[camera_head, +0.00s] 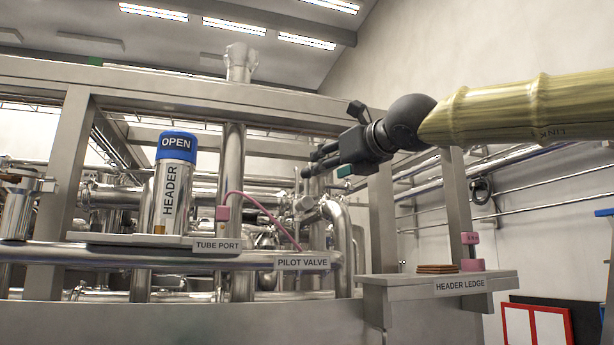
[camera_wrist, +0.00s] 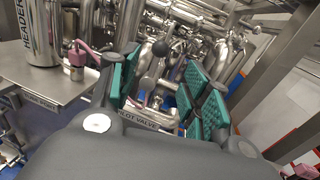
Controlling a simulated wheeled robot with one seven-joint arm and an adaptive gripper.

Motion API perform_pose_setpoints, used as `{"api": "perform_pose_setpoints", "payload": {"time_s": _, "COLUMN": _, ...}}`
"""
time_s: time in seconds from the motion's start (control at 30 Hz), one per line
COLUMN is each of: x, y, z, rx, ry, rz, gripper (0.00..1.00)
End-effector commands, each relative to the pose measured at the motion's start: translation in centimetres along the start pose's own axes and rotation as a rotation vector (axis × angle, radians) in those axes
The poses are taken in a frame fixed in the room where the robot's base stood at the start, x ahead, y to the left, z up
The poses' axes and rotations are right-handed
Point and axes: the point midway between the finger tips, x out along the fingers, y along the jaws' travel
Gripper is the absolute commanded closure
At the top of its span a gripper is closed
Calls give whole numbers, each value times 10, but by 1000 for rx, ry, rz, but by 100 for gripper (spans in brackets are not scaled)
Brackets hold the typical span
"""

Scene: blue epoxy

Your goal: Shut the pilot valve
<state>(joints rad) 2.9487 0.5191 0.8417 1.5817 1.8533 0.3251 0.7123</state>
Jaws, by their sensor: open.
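The pilot valve's label plate (camera_head: 302,263) is on the rail at the middle of the head view, and it also shows low between my fingers in the wrist view (camera_wrist: 138,118). A pink tube (camera_head: 268,208) runs down toward it from the tube port (camera_head: 222,213). My gripper (camera_head: 326,165) is open and empty, above and behind the label in the picture. In the wrist view its teal pads stand apart (camera_wrist: 162,88), with metal fittings and a round grey knob (camera_wrist: 160,48) seen between them. I cannot tell whether the knob belongs to the valve. My finger bodies hide part of the valve area.
A steel header canister (camera_head: 174,190) with a blue cap marked OPEN stands on a shelf at left. A header ledge (camera_head: 440,282) at right holds a brown stack (camera_head: 437,268) and a pink fitting (camera_head: 471,263). Steel posts and dense pipes surround my gripper.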

Motion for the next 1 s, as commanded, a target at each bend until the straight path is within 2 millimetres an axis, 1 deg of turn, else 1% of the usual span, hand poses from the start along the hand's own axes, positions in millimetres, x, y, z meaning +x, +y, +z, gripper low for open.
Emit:
{"api": "perform_pose_setpoints", "payload": {"time_s": 0.07, "x": 0, "y": 1, "z": 6, "rx": 13, "ry": -6, "rz": 3, "gripper": 52}}
{"api": "perform_pose_setpoints", "payload": {"time_s": 0.17, "x": 8, "y": 1, "z": 6, "rx": 15, "ry": -6, "rz": 4, "gripper": 52}}
{"api": "perform_pose_setpoints", "payload": {"time_s": 0.27, "x": 21, "y": 2, "z": 6, "rx": 12, "ry": -4, "rz": 3, "gripper": 52}}
{"api": "perform_pose_setpoints", "payload": {"time_s": 0.5, "x": 60, "y": 2, "z": 7, "rx": 11, "ry": -4, "rz": 3, "gripper": 52}}
{"api": "perform_pose_setpoints", "payload": {"time_s": 0.7, "x": 87, "y": 1, "z": 6, "rx": 12, "ry": -4, "rz": 2, "gripper": 52}}
{"api": "perform_pose_setpoints", "payload": {"time_s": 0.83, "x": 99, "y": 2, "z": 6, "rx": 12, "ry": -5, "rz": 3, "gripper": 52}}
{"api": "perform_pose_setpoints", "payload": {"time_s": 1.0, "x": 106, "y": 1, "z": 5, "rx": 12, "ry": -5, "rz": 3, "gripper": 52}}
